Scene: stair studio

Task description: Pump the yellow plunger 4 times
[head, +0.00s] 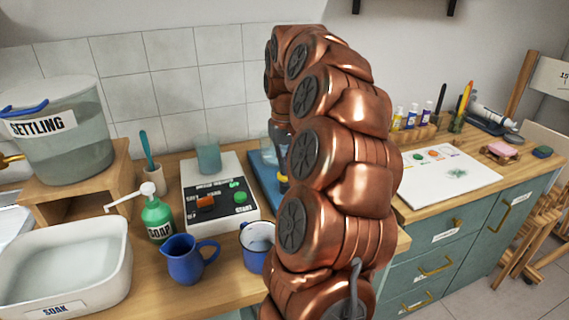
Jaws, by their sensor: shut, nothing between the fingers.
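A small yellow part (284,179), probably the plunger, shows at the left edge of my copper arm. It stands over a blue base (264,180) on the counter. My arm hides most of it. My gripper (281,160) is a dark shape pointing down just above the yellow part. It is shut with nothing held. I cannot tell whether its tips touch the yellow part. A clear vessel (267,147) is partly visible behind it.
Left of the blue base stand a grey device (222,178) with buttons, a green soap bottle (157,218), a blue jug (187,260) and an enamel mug (256,246). A white soak basin (65,275) is at front left. Paper (440,180) lies at right.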

